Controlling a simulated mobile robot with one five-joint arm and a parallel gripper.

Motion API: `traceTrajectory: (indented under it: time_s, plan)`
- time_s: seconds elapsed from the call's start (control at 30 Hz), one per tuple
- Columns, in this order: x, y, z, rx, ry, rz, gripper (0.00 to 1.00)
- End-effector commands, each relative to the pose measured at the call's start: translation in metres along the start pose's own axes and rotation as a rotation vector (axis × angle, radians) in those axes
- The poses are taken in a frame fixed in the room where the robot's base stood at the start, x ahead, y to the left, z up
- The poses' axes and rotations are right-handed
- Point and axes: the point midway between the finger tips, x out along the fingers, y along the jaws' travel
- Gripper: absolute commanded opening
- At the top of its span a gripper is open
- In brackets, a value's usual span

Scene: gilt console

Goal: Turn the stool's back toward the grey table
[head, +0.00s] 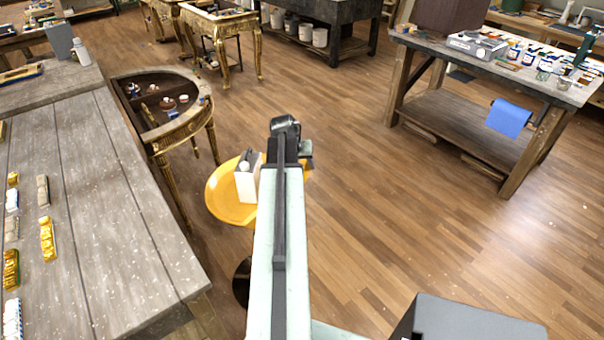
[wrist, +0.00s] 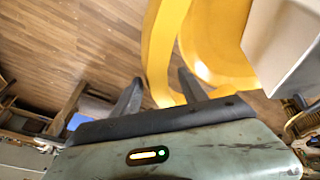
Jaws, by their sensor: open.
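A yellow stool (head: 224,198) stands on the wood floor just left of my arm in the head view; my arm hides its right part. Which way its back faces is unclear there. In the wrist view, a yellow strip of the stool (wrist: 161,50) passes between the fingertips of my gripper (wrist: 160,78). The gripper is open, with a finger on either side, and does not look closed on it. A grey-topped wooden table (head: 95,165) fills the left of the head view. Another greyish-topped table (head: 455,115) stands at the right.
A white carton-like container (head: 246,186) is on the stool seat and shows in the wrist view (wrist: 285,45). A gilt half-round console (head: 165,130) stands close behind and left of the stool. A blue cloth (head: 508,118) hangs from the right table. Open floor lies right of my arm.

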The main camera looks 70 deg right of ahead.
Motion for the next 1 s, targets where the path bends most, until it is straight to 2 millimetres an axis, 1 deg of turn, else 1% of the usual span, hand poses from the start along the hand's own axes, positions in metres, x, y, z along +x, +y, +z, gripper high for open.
traceTrajectory:
  time_s: [0.03,0.2,0.23,0.27,0.3,0.37,0.4,1.0]
  plan:
    - [0.0029,-0.0001,0.0001,0.000,0.000,0.000,0.50]
    - [0.0006,0.0005,-0.0004,0.000,0.000,0.000,0.50]
    - [0.0005,0.0005,-0.0004,0.000,0.000,0.000,0.47]
    - [0.0005,0.0005,-0.0004,0.000,0.000,0.000,0.39]
    - [0.0005,0.0006,-0.0004,0.000,0.000,0.000,0.28]
    - [0.0005,0.0005,-0.0003,0.001,0.000,0.000,0.11]
    - [0.0005,0.0004,-0.0003,0.001,0.000,-0.001,0.00]
    - [0.0005,-0.0009,-0.0002,0.001,0.000,-0.004,0.00]
